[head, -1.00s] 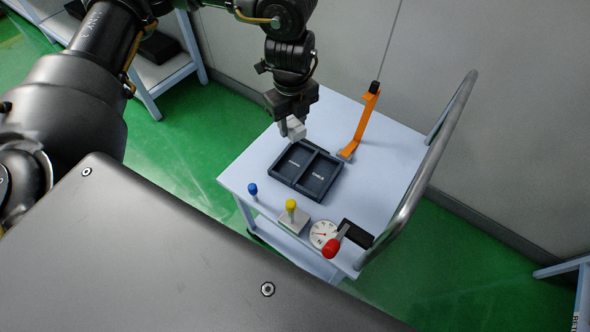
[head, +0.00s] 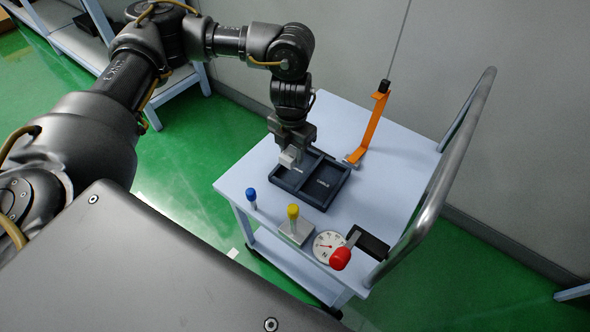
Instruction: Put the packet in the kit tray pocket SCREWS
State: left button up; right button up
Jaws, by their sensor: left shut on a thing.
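The dark kit tray (head: 318,201) lies on the light cart top with two pockets side by side. Each pocket has a small label that is too small to read. My left gripper (head: 290,153) points down at the tray's far left edge, shut on a small pale grey packet (head: 287,158). The packet is over or just beside the left pocket's far end; its exact height above the tray cannot be told. My right gripper is not in view.
On the cart (head: 391,199) stand a blue-topped peg (head: 251,197), a yellow-topped block (head: 295,223), a round dial (head: 327,246), a red-knobbed lever (head: 341,258) and an orange bracket (head: 369,130). A metal handrail (head: 446,165) runs along the right side. The cart's far right is clear.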

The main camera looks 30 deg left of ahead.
aim_at(292, 176)
pick_arm(q)
notch_tip(292, 176, down, 3)
jog(key=shift+f, duration=0.4)
notch_tip(292, 176, down, 3)
jog(key=shift+f+b, duration=0.2)
jog(key=shift+b, duration=0.5)
jog(key=shift+f, duration=0.15)
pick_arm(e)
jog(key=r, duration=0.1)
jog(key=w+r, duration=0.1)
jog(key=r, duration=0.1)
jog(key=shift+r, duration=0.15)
pick_arm(q)
jog(key=shift+f, duration=0.15)
jog(key=o, duration=0.7)
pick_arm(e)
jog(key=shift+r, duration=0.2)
